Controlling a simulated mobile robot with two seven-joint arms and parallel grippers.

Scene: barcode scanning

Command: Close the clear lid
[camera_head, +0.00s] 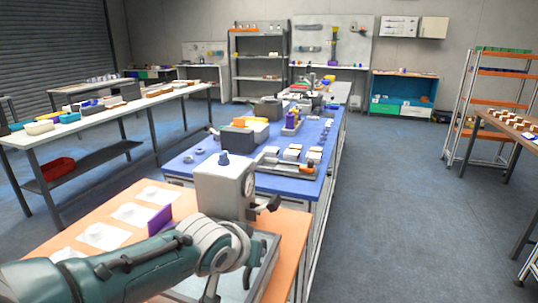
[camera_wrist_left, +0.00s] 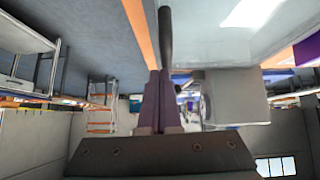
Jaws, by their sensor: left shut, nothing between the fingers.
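A pale, see-through panel in a grey frame, which looks like the clear lid (camera_head: 264,268), is at the front right of the orange table, partly hidden by my left arm. A glossy pale surface also fills the upper right of the left wrist view (camera_wrist_left: 225,45); I cannot tell how far the lid is raised. My left gripper (camera_wrist_left: 163,80) is shut and empty, beside this surface near the table's orange edge. A dark rod (camera_wrist_left: 166,35) lies just beyond its fingertips; contact is unclear. My right gripper is not in view.
A pale grey box machine (camera_head: 222,187) with a dial stands behind the lid. A purple block (camera_head: 159,220) and white pads (camera_head: 128,213) are on the orange table (camera_head: 82,228). A blue bench (camera_head: 190,168) with several items lies beyond.

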